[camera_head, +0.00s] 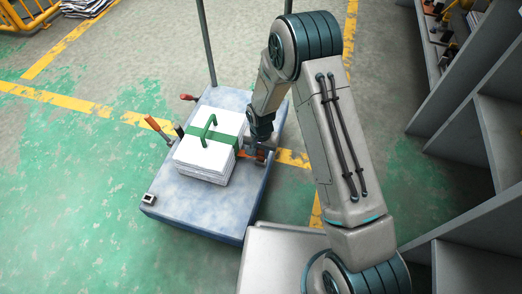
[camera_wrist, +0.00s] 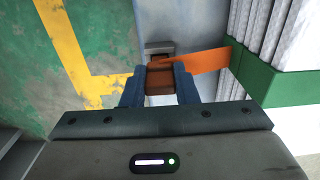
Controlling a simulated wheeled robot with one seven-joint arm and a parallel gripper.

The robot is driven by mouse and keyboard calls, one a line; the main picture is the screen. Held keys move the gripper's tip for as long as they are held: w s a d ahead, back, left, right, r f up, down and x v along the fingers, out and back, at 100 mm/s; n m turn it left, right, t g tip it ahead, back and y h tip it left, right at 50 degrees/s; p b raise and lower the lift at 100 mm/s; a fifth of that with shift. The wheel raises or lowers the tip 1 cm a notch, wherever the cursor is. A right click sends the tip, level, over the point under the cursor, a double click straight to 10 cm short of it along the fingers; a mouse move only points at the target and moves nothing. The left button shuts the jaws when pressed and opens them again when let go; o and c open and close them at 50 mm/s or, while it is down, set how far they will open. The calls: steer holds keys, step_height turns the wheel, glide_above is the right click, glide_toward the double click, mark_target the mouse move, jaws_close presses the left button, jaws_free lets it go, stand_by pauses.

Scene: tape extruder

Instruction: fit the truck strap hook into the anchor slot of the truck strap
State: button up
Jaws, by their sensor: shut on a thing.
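My gripper (camera_wrist: 160,88) is shut on the truck strap hook (camera_wrist: 159,78), a brown-orange block between its two blue fingers in the wrist view. An orange strap (camera_wrist: 205,62) runs from the hook to the right, towards the green band around a white stack. A small grey metal piece with a dark opening, which looks like the anchor slot (camera_wrist: 158,47), lies just beyond the hook at the cart's edge. I cannot tell whether the hook touches it. In the head view my gripper (camera_head: 262,144) is beside the stack's right side, and the hook is mostly hidden.
The white stack (camera_head: 203,162) with its green band and handle (camera_head: 208,128) sits on a blue-grey cart (camera_head: 205,208). Grey shelves (camera_head: 475,120) stand at the right.

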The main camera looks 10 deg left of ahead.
mark_target(261, 150)
steer(key=shift+f+b, duration=0.65)
steer(key=shift+f, duration=0.4)
steer(key=o, duration=1)
step_height(261, 150, up, 14)
steer(key=p, duration=0.5)
steer(key=shift+f+p, duration=0.1)
steer(key=shift+p, duration=0.3)
